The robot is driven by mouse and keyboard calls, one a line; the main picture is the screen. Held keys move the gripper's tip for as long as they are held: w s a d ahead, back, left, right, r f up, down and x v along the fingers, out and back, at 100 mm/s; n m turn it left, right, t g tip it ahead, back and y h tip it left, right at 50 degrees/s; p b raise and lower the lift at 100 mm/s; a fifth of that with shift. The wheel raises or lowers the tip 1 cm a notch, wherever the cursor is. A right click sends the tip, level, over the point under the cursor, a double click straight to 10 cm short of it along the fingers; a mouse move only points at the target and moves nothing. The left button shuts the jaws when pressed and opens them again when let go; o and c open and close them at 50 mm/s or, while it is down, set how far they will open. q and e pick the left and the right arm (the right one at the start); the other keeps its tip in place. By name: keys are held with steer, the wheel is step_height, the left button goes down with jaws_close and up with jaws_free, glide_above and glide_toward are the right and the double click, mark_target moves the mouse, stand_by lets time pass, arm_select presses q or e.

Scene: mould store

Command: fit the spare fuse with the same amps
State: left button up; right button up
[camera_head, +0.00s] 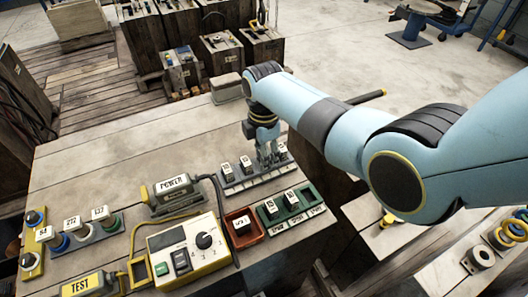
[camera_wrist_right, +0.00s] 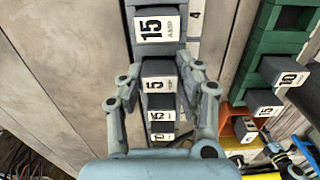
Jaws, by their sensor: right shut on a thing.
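My right gripper (camera_head: 270,158) is at the right end of the grey rack (camera_head: 256,180). In the right wrist view its fingers (camera_wrist_right: 160,80) are shut on the black fuse marked 5 (camera_wrist_right: 158,86), which appears to be still in the rack row. A fuse marked 15 (camera_wrist_right: 158,25) stands beyond it, and smaller labelled fuses (camera_wrist_right: 162,117) stand on the near side. The green rack (camera_head: 310,207) holds fuses marked 10 (camera_wrist_right: 290,78) and 15 (camera_wrist_right: 265,110). The red tray (camera_head: 257,233) holds one labelled fuse (camera_head: 241,223). My left gripper is out of view.
A yellow-framed tester (camera_head: 180,235) with a dial stands in front of the racks, beside a POWER block (camera_head: 172,186). A TEST block (camera_head: 85,284) and several numbered coloured pieces (camera_head: 72,224) are at left. The bench's back left is clear.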

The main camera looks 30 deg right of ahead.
stand_by(0.3)
steer(key=o, duration=1.2)
steer(key=shift+f, duration=0.1)
steer(key=shift+c, duration=0.2)
step_height(320, 180, up, 8)
steer(key=p, duration=0.8)
steer(key=shift+f, duration=0.25)
